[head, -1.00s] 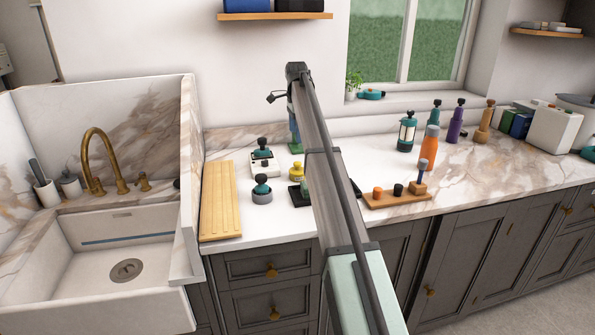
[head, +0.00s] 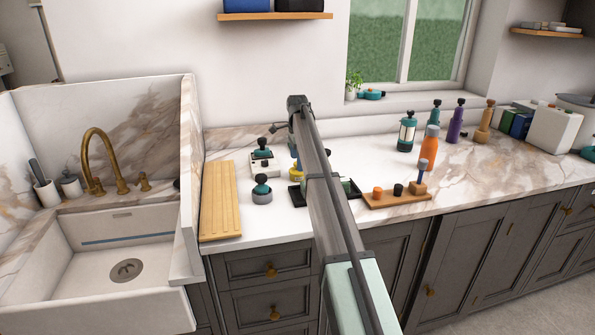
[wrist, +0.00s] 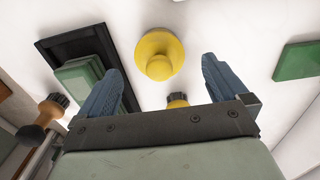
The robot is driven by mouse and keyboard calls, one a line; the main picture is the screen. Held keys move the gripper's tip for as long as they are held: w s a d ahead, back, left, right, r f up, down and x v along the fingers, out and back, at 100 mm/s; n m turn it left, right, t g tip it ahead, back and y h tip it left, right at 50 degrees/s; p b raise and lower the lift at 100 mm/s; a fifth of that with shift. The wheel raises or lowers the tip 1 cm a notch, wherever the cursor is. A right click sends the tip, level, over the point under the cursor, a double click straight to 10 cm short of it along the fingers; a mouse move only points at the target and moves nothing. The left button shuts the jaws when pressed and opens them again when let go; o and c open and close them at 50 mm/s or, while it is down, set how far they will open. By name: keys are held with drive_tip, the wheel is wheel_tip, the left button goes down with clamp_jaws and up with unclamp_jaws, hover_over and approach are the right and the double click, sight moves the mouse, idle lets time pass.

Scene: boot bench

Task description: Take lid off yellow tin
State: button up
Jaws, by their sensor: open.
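A round yellow piece with a raised yellow knob (wrist: 158,62), which looks like the lidded tin, stands on the white worktop in the wrist view. It is ahead of my gripper (wrist: 155,90), between the lines of the two blue fingers and apart from them. My gripper is open and empty. A smaller yellow thing with a dark ridged top (wrist: 177,100) shows nearer, between the fingers, its lower part hidden by the gripper body.
A black tray (wrist: 60,47) with a green block (wrist: 80,75) lies left of the fingers. A flat green piece (wrist: 298,60) lies at right.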

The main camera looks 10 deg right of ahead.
drive_tip(key=shift+f, duration=1.35)
drive_tip(key=c, duration=1.1)
drive_tip(key=shift+r, duration=0.1)
